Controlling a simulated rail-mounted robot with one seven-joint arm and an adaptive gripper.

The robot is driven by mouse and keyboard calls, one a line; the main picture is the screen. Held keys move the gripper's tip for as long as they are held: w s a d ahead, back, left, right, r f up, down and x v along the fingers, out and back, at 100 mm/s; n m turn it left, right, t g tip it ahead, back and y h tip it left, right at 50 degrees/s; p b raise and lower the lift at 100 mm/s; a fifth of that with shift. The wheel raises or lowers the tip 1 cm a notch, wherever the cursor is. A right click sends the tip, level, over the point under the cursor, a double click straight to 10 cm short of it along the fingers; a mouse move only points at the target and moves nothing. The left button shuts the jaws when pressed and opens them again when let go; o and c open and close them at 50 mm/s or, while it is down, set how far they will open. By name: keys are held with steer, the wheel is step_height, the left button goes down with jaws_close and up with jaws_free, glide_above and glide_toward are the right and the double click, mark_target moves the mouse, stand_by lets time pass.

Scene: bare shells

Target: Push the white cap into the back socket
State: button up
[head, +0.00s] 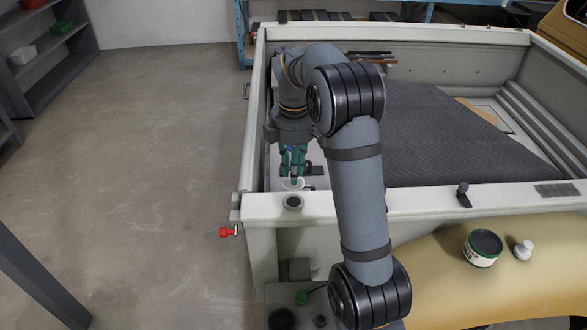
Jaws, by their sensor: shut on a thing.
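My gripper (292,174) points down inside the front left corner of the truck bed. It is shut on the white cap (287,185), a small pale round piece at the fingertips, mostly covered by them. Just in front, on the pale bed wall's top, is a dark round opening with a light rim (292,202), apart from the gripper. The back socket cannot be made out clearly; the fingers and cap cover that spot, so I cannot tell whether the cap touches it or how deep it sits.
A dark-lidded tin (482,248) and a white knob-shaped piece (523,250) stand on the tan surface at right. A red knob (228,232) sticks out at the bed's left corner. A dark ribbed mat (450,140) covers the bed. Floor at left is clear.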

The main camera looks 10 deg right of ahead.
steer(key=shift+f+n, duration=0.25)
steer(key=shift+n, duration=0.05)
step_height(320, 180, down, 4)
steer(key=b, duration=0.5)
steer(key=shift+f, duration=0.15)
steer(key=shift+f+b, duration=0.5)
steer(key=shift+f, duration=0.35)
steer(key=shift+r+p, duration=0.1)
steer(key=shift+p, duration=0.2)
steer(key=shift+f, duration=0.25)
stand_by(1.4)
steer(key=o, duration=1)
steer(key=o, duration=0.3)
